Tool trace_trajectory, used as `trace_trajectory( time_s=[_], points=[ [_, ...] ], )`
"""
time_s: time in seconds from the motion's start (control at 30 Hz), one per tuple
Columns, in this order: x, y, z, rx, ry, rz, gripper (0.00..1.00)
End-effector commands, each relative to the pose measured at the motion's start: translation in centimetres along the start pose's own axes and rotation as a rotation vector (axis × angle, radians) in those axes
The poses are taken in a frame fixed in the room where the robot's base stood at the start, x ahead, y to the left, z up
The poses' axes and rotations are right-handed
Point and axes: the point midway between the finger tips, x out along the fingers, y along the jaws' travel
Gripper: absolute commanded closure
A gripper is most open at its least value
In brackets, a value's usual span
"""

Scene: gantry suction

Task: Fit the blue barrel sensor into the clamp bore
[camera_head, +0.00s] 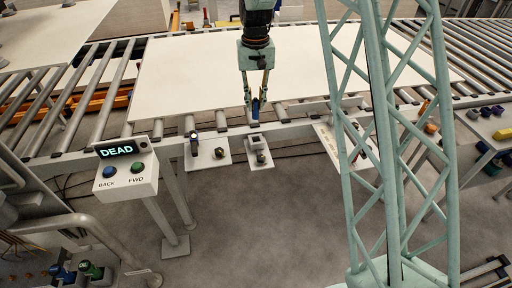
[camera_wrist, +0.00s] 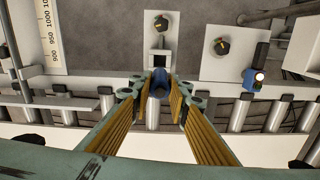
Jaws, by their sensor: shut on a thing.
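The blue barrel sensor (camera_head: 255,112) is between the fingertips of my gripper (camera_head: 256,98), which is shut on it. In the wrist view the sensor (camera_wrist: 158,86) shows end-on between the yellow-padded fingers (camera_wrist: 159,92). The clamp (camera_head: 255,140) is a pale square block on a small white plate, with a dark knob (camera_head: 261,158) beside it. In the wrist view the clamp (camera_wrist: 160,58) is just beyond the sensor. The sensor appears apart from the clamp. I cannot see clearly into the bore.
A second white plate (camera_head: 212,158) at left carries a dark knob and an upright blue-black sensor (camera_head: 194,142). A large pale sheet (camera_head: 190,75) lies on the roller conveyor behind. A control box (camera_head: 126,178) reads DEAD. A green lattice column (camera_head: 390,130) stands at right.

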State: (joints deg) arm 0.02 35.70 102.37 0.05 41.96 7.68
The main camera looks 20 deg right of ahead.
Motion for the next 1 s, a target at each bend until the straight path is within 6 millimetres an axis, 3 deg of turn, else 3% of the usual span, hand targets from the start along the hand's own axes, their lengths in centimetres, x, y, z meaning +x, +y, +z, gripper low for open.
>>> trace_trajectory(
  time_s=[0.03,0.2,0.73,1.0],
  points=[
    [1.6,0.0,0.2,-0.021,-0.003,0.000,0.95],
    [4.3,0.1,0.7,-0.076,-0.001,0.000,0.95],
    [5.3,0.1,0.8,-0.092,0.000,0.000,0.95],
    [8.2,0.1,0.8,-0.092,-0.002,0.000,0.95]
  ],
)
